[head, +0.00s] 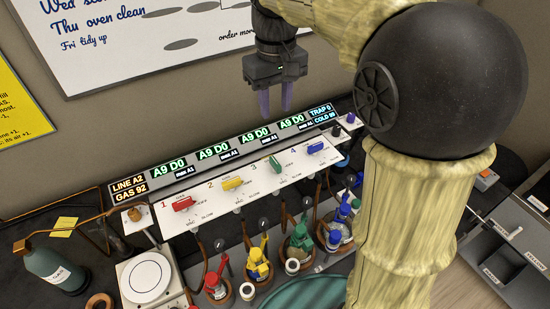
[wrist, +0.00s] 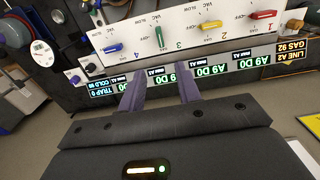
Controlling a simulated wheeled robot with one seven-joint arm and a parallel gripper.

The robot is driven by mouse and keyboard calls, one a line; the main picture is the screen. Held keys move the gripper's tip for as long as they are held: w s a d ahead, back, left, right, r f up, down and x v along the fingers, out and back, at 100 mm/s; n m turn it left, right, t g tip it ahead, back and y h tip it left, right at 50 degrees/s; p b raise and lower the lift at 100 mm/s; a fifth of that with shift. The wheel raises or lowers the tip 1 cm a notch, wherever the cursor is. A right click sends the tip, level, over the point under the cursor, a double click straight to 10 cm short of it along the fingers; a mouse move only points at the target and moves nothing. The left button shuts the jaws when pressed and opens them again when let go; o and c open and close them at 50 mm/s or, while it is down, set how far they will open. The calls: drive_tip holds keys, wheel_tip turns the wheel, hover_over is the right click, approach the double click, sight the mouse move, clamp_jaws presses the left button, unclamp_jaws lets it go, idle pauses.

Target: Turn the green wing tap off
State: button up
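The green wing tap (head: 274,164) is third on the white sloped panel, by the number 3; it also shows in the wrist view (wrist: 160,38). Its wing stands roughly upright in the wrist view, across the direction of the other wings. The red (head: 182,203), yellow (head: 232,184) and blue (head: 315,148) wings lie along the panel. My gripper (head: 275,112) has two purple fingers, apart and empty. It is above and behind the panel, clear of the green tap. In the wrist view the fingers (wrist: 159,76) point towards the tap, with a gap between them.
A display strip (wrist: 218,66) runs along the panel's back edge. In front of the panel stand several coloured capped flasks (head: 301,243) with tubing. A hotplate (head: 149,275) and a dark green bottle (head: 55,265) are at left. The space over the panel looks clear.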

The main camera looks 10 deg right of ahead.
sight(276, 162)
wheel_tip(276, 162, down, 17)
drive_tip(key=shift+f+p, duration=0.1)
drive_tip(key=shift+p, duration=0.85)
clamp_jaws()
